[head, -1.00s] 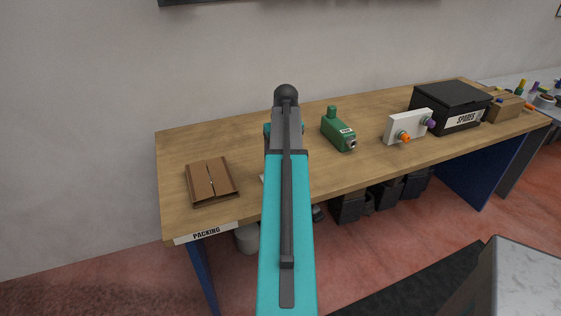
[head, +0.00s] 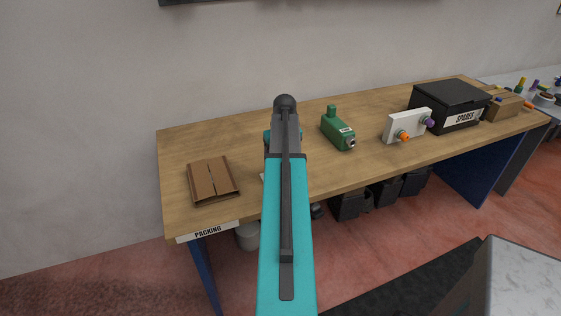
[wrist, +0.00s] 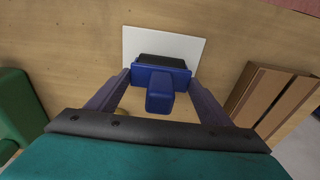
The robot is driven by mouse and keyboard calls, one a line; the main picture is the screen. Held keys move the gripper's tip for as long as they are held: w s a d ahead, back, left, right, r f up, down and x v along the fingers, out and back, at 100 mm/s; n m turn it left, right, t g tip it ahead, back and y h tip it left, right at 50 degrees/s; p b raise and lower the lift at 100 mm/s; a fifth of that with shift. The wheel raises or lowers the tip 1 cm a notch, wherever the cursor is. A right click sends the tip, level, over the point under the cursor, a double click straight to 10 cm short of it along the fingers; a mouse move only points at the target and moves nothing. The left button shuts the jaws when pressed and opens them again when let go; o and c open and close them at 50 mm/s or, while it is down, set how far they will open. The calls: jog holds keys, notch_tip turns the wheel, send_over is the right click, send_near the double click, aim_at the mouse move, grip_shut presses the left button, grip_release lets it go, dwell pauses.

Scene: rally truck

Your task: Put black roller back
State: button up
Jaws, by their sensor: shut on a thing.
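In the wrist view, the fingers of my gripper (wrist: 159,78) stand on either side of a blue-framed piece with a black part at its far side, the black roller (wrist: 163,62). My gripper is shut on its blue body. The roller is over or on a white flat plate (wrist: 135,40) on the wooden table; I cannot tell whether they touch. In the head view, my teal arm hides the gripper and the roller.
Farther right are a white block with coloured knobs (head: 405,126) and a black SPARES box (head: 450,101). The table (head: 190,145) is bare at back left.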

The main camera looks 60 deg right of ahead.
jog(key=o, duration=1.7)
jog(key=shift+o, duration=0.2)
jog(key=shift+f, duration=0.15)
jog(key=shift+b, duration=0.3)
jog(key=shift+s+a+r+b, duration=0.15)
jog(key=shift+r+b, duration=0.45)
jog(key=shift+r, duration=0.7)
jog(key=shift+s+a+r+b, duration=0.1)
jog(key=shift+r+b, duration=0.45)
jog(key=shift+r, duration=0.75)
notch_tip(320, 180, up, 9)
jog(key=b, duration=0.1)
jog(key=shift+s+a+f, duration=0.2)
jog(key=shift+s+a, duration=0.15)
jog(key=shift+s, duration=0.05)
jog(key=shift+r, duration=0.1)
